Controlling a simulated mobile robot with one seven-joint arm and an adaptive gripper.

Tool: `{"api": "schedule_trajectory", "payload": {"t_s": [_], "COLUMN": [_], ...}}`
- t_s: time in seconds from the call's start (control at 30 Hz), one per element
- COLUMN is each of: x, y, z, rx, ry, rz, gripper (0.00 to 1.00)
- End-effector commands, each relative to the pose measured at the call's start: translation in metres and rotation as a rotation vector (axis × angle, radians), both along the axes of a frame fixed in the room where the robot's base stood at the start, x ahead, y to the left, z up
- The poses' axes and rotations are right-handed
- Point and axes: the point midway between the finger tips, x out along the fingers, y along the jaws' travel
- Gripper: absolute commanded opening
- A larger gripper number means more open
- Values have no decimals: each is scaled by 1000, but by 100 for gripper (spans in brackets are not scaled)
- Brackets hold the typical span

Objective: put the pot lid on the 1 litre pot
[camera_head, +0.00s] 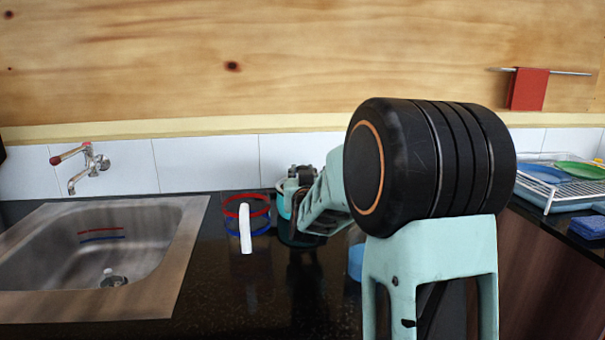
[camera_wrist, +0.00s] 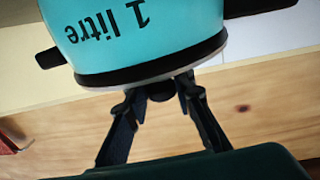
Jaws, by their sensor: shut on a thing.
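The 1 litre pot (camera_wrist: 140,28) is turquoise, with black handles and a black band at its top, and appears upside down in the wrist view. The pot lid (camera_wrist: 208,54) shows as a thin pale edge against that band, level with it; I cannot tell whether it is fully seated. My gripper (camera_wrist: 160,91) is shut on the lid's dark knob. In the head view, the pot (camera_head: 283,209) stands on the dark counter, mostly hidden behind my arm and gripper (camera_head: 297,188).
A see-through vessel (camera_head: 247,215) with red and blue rings and a white handle stands just left of the pot. A steel sink (camera_head: 155,250) is further left. A blue object (camera_head: 356,262) is partly hidden by my arm. A dish rack (camera_head: 546,190) stands right.

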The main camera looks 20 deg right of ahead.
Motion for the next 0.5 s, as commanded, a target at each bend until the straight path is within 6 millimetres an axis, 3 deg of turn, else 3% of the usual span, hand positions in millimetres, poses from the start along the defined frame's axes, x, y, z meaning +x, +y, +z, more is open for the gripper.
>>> {"api": "schedule_trajectory", "payload": {"t_s": [0.07, 0.1, 0.23, 0.5], "x": [0, 0, 0, 0], "y": [0, 0, 0, 0], "z": [1, 1, 1, 0], "rx": [-1, -1, -1, 0], "ry": [-2, -2, -2, 1], "rz": [0, 0, 0, 0], "gripper": [0, 27, 41, 43]}}
